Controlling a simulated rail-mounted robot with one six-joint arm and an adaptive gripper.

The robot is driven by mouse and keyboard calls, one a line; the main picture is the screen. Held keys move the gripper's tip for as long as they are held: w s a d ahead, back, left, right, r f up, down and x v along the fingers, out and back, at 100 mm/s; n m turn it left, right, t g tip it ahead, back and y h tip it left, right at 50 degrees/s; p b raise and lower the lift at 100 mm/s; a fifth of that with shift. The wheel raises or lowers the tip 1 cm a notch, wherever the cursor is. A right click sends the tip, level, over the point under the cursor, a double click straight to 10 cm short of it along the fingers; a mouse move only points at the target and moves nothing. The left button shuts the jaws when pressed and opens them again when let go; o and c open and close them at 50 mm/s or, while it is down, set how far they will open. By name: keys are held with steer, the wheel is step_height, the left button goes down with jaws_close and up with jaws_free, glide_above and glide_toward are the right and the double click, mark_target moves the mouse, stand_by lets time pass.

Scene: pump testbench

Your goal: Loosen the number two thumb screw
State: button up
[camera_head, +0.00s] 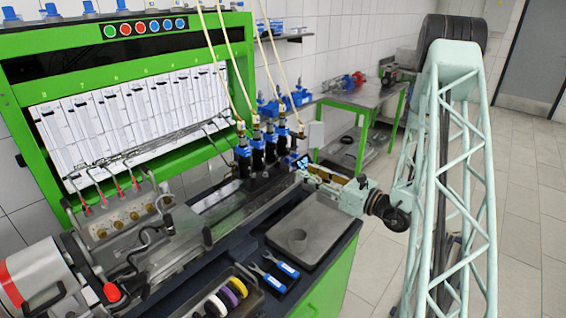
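A row of several black upright cylinders with blue collars (257,150) stands on the bench, each with brass fittings on top and a cream hose rising from it. Small blue parts show on and around them, but I cannot tell which is the number two thumb screw. My gripper (302,163) reaches in from the right, its tip beside the right end of this row. The tip is small and dark here; I cannot tell whether it touches anything or whether its fingers are open.
The green testbench (130,42) carries a white gauge panel (130,120). A grey tray (306,234), blue-handled pliers (281,267) and a holder with coloured rings (228,296) lie in front. A grey motor (38,280) is at lower left. A green-legged table (372,105) stands behind.

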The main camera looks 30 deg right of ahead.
mark_target(280, 160)
steer(key=shift+x, duration=6.35)
steer(key=shift+c, duration=0.2)
steer(key=c, duration=0.8)
